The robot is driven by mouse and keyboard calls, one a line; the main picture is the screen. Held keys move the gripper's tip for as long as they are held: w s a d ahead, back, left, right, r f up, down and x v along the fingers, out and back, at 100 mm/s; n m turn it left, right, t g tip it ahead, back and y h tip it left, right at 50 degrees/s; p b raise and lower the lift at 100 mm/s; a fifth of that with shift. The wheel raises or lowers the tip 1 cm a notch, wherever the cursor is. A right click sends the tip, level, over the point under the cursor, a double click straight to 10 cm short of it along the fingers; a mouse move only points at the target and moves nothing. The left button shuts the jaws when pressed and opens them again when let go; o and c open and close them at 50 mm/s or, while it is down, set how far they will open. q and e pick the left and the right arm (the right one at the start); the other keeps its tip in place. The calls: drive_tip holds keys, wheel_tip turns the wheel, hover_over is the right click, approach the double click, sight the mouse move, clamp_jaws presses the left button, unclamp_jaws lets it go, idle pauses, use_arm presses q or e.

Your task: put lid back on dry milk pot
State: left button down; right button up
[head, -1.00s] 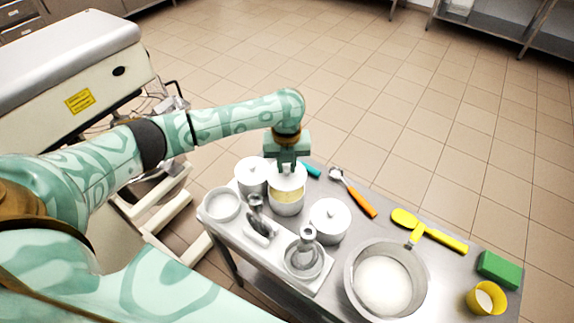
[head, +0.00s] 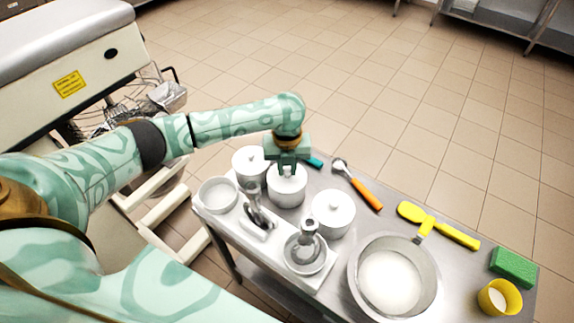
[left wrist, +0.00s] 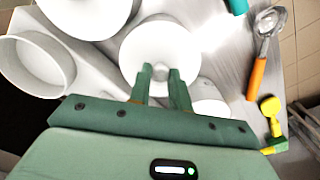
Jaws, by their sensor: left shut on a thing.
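The dry milk pot (head: 286,195) is a white pot in the middle of a cluster on the metal table. Its white lid (left wrist: 160,50) with a small knob lies on top, seen from above in the left wrist view. In the head view the lid (head: 287,175) appears seated on the rim, with no contents showing. My left gripper (head: 287,168) points down over this pot, and its fingers (left wrist: 160,76) are shut on the lid's knob. My right gripper is not in view.
Lidded white pots stand close behind left (head: 250,163) and right (head: 333,212). An open white bowl (head: 218,194), a scale (head: 258,222), a large pan (head: 432,285), an orange-handled scoop (head: 367,195), a yellow spatula (head: 455,234), a green sponge (head: 515,265) and a yellow cup (head: 490,302) share the table.

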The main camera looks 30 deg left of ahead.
use_arm(q)
drive_tip(key=shift+r+p, duration=0.1)
drive_tip(key=shift+p, duration=0.65)
idle(0.8)
drive_tip(key=shift+f, duration=0.25)
idle(0.8)
drive_tip(key=shift+p, duration=0.55)
drive_tip(key=c, duration=0.7)
unclamp_jaws()
